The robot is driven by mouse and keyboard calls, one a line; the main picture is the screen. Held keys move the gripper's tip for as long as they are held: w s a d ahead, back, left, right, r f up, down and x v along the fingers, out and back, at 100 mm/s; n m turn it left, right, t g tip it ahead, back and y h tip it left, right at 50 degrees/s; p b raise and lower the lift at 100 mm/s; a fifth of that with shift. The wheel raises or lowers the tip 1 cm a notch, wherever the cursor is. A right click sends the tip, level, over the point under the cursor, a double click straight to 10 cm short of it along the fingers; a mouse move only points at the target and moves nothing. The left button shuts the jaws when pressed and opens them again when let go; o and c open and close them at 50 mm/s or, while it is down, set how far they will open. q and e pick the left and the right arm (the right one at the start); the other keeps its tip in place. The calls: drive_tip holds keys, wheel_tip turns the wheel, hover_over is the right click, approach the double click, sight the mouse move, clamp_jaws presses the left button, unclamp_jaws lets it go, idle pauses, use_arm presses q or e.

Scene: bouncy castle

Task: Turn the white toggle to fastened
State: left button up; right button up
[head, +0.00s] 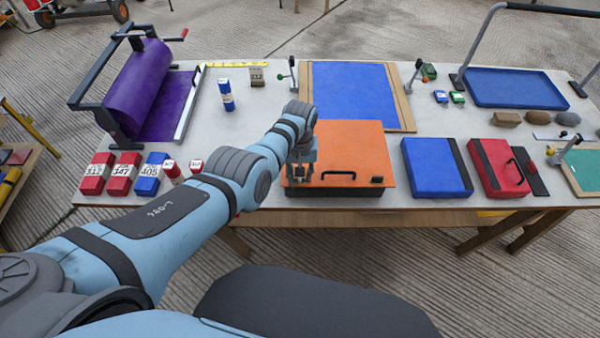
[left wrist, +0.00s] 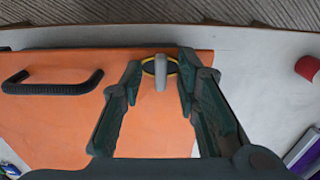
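The white toggle (left wrist: 160,82) is a pale upright lever on a dark oval plate with a yellow rim, near the edge of the orange lid (left wrist: 140,115). My left gripper (left wrist: 159,68) is open, with one finger on each side of the toggle and a visible gap to each. In the head view my left gripper (head: 299,172) points down over the left front part of the orange box lid (head: 352,145), and the toggle is hidden there. The lid has a black handle (head: 338,174). My right gripper is in neither view.
A blue case (head: 432,166) and a red case (head: 492,166) lie right of the box. Red and blue blocks (head: 122,173) and small red-and-white cylinders (head: 171,170) stand to the left. A purple roll (head: 138,90) in a frame is at the back left.

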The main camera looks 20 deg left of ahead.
use_arm(q)
wheel_tip(320, 180, up, 12)
idle(0.4)
